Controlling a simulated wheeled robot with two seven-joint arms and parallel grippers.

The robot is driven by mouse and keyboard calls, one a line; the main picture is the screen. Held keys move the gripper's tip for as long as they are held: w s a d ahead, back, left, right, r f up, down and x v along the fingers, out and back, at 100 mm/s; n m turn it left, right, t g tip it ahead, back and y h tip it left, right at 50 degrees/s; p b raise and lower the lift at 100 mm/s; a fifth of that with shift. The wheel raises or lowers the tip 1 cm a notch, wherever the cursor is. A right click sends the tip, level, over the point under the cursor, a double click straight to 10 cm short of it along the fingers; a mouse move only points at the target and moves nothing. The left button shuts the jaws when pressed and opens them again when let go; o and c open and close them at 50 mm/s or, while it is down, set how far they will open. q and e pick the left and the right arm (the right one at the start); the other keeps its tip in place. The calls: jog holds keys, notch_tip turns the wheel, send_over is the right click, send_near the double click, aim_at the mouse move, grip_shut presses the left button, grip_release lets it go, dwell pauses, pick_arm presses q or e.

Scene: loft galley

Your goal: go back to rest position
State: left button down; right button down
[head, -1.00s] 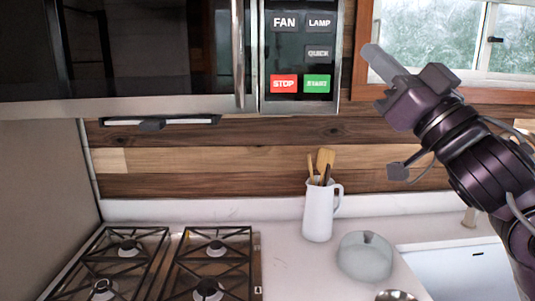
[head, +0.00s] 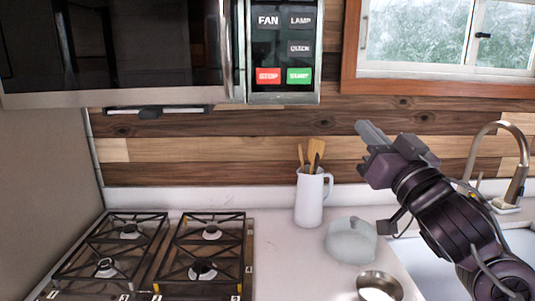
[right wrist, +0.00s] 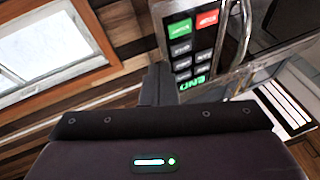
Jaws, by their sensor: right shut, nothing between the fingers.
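My right gripper (head: 368,134) is shut and empty in the head view. It is held in the air in front of the wood-plank wall, to the right of and below the microwave (head: 120,50), apart from everything. In the right wrist view its shut fingers (right wrist: 157,82) point toward the microwave's button panel (right wrist: 197,40), with a gap between. The same panel shows in the head view (head: 285,48), with FAN, LAMP, QUICK, red STOP and green START buttons. My left gripper is in neither view.
A white jug (head: 310,198) of wooden utensils, a pale round lidded dish (head: 350,241) and a metal bowl (head: 379,285) stand on the counter below my right arm. A gas hob (head: 160,250) is at left, a tap (head: 518,160) at right.

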notch_tip(320, 180, down, 27)
jog(key=s+d+m+g+h, duration=0.2)
jog(key=s+g+h, duration=0.1)
jog(key=g+h, duration=0.35)
jog(key=s+f+n+g, duration=0.1)
jog(key=s+f+g, duration=1)
jog(key=s+f, duration=0.95)
notch_tip(320, 180, down, 28)
jog(key=g, duration=0.1)
jog(key=s+d+f+g, duration=0.1)
jog(key=s+d+f, duration=0.1)
jog(key=s+f, duration=0.8)
jog(key=s+d+f, duration=0.2)
jog(key=s+f, duration=0.8)
jog(key=s, duration=0.1)
jog(key=shift+s+f+n+g, duration=0.25)
jog(key=shift+f+n+g, duration=0.1)
jog(key=shift+n, duration=0.05)
